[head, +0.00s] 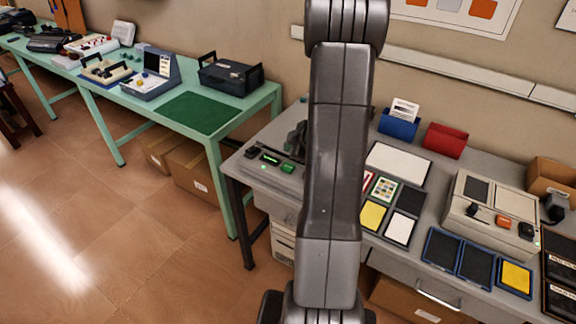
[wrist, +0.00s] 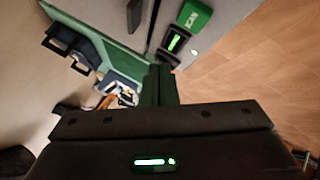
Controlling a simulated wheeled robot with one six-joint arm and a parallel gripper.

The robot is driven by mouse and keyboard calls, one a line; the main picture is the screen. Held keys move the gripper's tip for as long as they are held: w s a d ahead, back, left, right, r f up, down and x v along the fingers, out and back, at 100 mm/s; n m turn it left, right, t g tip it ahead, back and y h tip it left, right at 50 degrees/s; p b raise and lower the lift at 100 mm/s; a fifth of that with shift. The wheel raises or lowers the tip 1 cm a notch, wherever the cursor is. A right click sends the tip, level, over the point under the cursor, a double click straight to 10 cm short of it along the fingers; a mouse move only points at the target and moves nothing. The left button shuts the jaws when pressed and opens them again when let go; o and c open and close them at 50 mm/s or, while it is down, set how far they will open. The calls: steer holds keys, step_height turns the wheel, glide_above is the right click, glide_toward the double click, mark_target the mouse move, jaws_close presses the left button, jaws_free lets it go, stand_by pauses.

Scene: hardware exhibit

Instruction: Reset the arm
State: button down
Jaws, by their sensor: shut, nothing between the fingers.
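My arm rises upright through the middle of the head view and hides part of the grey desk behind it. My gripper (wrist: 160,86) shows in the wrist view as two dark green-tinted fingers pressed together, with nothing between them. In the head view the gripper cannot be made out clearly; a dark shape beside the arm may be part of it. In the wrist view a small black device with a green lit display (wrist: 175,42) and a green block (wrist: 193,16) lie beyond the fingertips, apart from them.
The grey desk (head: 262,178) holds trays, coloured cards, a beige machine (head: 487,212), a blue holder (head: 398,126) and a red holder (head: 444,141). A green table (head: 263,95) with a black toolbox (head: 231,76) stands at left. The tiled floor (head: 110,220) at lower left is clear.

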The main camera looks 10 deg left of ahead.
steer(key=shift+f, duration=0.1)
stand_by(0.3)
step_height(320, 180, down, 2)
steer(key=b, duration=0.2)
steer(key=shift+b, duration=0.3)
steer(key=shift+f+b, duration=0.2)
steer(key=shift+b, duration=0.65)
step_height(320, 180, up, 6)
steer(key=p, duration=0.7)
steer(key=shift+r, duration=0.2)
steer(key=shift+f, duration=0.15)
